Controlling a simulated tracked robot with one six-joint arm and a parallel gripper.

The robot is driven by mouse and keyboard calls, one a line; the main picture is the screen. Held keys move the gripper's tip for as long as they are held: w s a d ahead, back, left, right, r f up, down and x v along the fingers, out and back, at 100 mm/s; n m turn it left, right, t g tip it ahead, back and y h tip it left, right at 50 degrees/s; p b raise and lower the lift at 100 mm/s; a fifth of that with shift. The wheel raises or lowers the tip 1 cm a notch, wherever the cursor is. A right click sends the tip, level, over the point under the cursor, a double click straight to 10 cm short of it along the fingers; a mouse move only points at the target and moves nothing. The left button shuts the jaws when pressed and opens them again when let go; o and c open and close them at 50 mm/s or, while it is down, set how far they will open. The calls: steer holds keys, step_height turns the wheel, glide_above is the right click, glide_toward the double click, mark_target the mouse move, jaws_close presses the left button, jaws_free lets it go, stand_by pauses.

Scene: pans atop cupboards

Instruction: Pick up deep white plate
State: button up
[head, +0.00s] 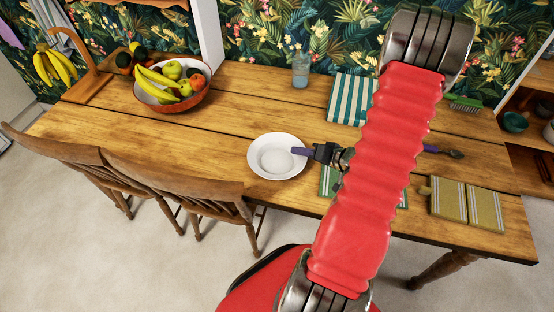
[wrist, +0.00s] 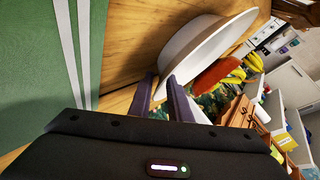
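The deep white plate (head: 271,165) lies on the wooden table, left of my arm in the head view. In the wrist view the plate (wrist: 208,45) is seen edge-on, with its near rim reaching down to the fingers. My gripper (head: 297,151) is at the plate's right rim, with its purple fingers pointing left. In the wrist view the two fingers of my gripper (wrist: 163,92) stand apart, and the rim comes in between them. A gap shows beside the rim, so the gripper looks open. Whether either finger touches the plate is not clear.
A fruit bowl (head: 184,104) stands at the back left of the table (head: 232,112). A glass (head: 300,72) and a striped cloth (head: 350,100) are behind. A green cloth (head: 328,182) lies beside my gripper. Two chairs (head: 180,180) line the front edge.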

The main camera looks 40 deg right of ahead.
steer(key=shift+c, duration=0.4)
jaws_close()
